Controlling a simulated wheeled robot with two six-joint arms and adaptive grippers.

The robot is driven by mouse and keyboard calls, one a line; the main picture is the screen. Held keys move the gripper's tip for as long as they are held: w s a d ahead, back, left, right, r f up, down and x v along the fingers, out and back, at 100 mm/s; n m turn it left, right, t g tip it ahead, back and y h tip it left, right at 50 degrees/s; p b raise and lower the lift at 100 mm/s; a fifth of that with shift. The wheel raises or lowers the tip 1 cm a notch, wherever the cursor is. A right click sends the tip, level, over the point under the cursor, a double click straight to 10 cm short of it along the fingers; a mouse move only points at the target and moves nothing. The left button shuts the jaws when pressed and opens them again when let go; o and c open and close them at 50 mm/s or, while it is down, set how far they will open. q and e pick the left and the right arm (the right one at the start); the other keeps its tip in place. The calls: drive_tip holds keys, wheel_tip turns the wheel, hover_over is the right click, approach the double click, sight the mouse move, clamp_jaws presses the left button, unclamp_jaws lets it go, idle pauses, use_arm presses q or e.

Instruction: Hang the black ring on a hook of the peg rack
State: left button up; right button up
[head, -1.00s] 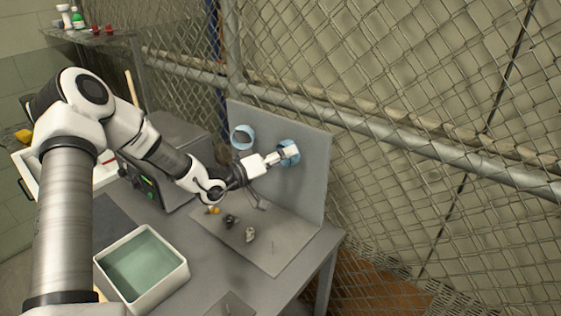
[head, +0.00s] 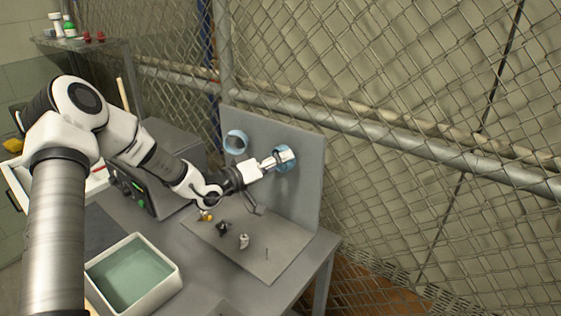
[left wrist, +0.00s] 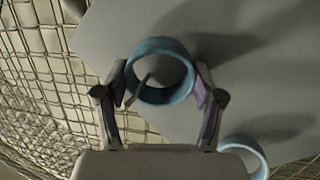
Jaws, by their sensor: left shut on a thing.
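The peg rack is a grey upright panel (head: 304,192) standing on a grey base plate (head: 272,238). My left gripper (head: 285,157) is shut on a blue ring (left wrist: 158,97) close to the panel's face, with one finger on each side of it. A thin hook (left wrist: 141,86) shows within the ring's opening; I cannot tell whether it passes through. A second blue ring (head: 236,132) is at the panel's left part and shows in the left wrist view (left wrist: 246,146). No ring looks black. My right gripper is out of view.
Several small dark, pale and orange items, including a pale one (head: 244,241), lie on the base plate. An open tub (head: 172,283) with a green inside stands at front left. A grey box (head: 172,150) stands behind. A wire fence (head: 420,110) rises behind the panel.

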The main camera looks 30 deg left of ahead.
use_arm(q)
drive_tip(key=o, duration=1.2)
drive_tip(key=shift+s, duration=0.2)
drive_tip(key=shift+o, duration=0.2)
drive_tip(key=shift+s, duration=0.1)
